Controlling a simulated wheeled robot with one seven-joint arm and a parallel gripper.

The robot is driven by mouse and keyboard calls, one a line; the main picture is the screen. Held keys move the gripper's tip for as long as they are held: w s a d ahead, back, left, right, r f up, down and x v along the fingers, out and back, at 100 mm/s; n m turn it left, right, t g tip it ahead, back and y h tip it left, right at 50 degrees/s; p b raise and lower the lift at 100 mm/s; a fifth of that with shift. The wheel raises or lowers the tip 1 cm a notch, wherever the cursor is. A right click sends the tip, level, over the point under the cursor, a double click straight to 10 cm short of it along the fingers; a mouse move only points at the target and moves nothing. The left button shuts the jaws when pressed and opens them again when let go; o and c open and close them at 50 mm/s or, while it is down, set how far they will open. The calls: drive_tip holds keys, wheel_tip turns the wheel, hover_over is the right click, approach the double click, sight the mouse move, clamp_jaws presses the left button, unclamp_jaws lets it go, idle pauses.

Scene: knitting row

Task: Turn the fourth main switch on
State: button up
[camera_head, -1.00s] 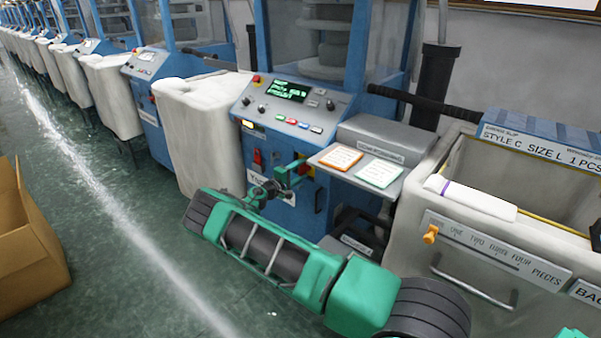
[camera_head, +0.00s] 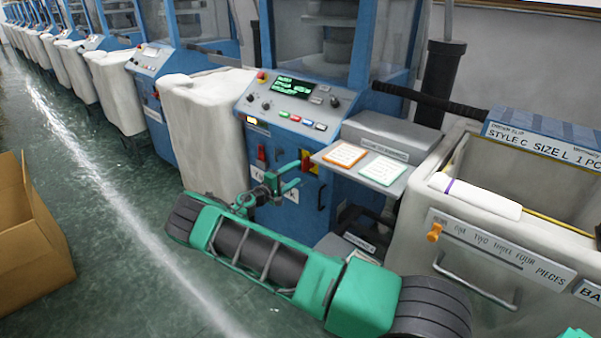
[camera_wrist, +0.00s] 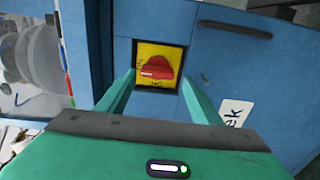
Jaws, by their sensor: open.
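A red rotary switch knob on a yellow plate (camera_wrist: 158,66) sits in the blue machine front in the wrist view. It lies between the two green fingers of my gripper (camera_wrist: 158,80), which stand apart, one on each side. No contact with the knob shows. In the head view my gripper (camera_head: 300,173) is at the front of the nearest blue machine (camera_head: 285,213), and the yellow and red switch (camera_head: 309,165) shows partly behind it. Marks beside the knob are too small to read. I cannot tell from the pictures which number this switch has.
A control panel (camera_head: 290,105) with a lit green display is above the switch. A shelf with two cards (camera_head: 343,154) juts out to the right. A pale bin (camera_head: 205,130) stands left, a large labelled bin (camera_head: 410,230) right. A cardboard box (camera_head: 30,245) is on the floor.

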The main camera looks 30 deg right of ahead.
drive_tip(key=shift+v, duration=1.85)
drive_tip(key=shift+f, duration=0.1)
